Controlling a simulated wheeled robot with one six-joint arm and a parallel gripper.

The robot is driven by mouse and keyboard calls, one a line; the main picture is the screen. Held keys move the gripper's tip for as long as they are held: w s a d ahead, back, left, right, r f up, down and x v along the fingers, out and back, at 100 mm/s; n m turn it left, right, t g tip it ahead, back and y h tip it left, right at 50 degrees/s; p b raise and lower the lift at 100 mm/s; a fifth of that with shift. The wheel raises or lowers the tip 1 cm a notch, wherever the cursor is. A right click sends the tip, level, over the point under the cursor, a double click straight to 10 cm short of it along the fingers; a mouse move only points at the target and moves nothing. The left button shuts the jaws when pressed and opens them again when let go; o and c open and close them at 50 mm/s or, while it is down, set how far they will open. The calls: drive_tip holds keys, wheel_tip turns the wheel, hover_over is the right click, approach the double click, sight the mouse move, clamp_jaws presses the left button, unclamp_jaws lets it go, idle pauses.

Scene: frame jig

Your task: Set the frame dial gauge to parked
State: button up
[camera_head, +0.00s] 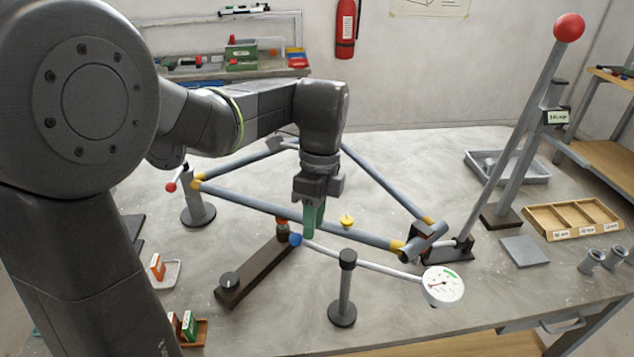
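The dial gauge (443,286) has a round white face with a green patch and a dark needle. It sits at the right end of a thin pale swing arm (385,267) carried on a dark post (346,290). A blue ball knob (295,240) is at the arm's other end, below the frame's lower tube. My gripper (312,234) points down with green fingers, just right of the blue knob in the picture. The fingers overlap in this view, so I cannot tell their gap or whether they touch the knob or arm.
The blue-grey tube frame (270,207) with yellow joints lies across the jig. A tall lever with a red ball (568,27) stands at the right. A dark bar (252,275) lies left of the post. A wooden compartment tray (573,217) is farther right.

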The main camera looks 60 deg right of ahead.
drive_tip(key=v, duration=0.9)
drive_tip(key=shift+r, duration=0.4)
drive_tip(key=shift+f, duration=0.1)
drive_tip(key=x, duration=1.3)
drive_tip(key=shift+f, duration=0.4)
drive_tip(key=shift+a, duration=0.1)
drive_tip(key=shift+r, duration=0.1)
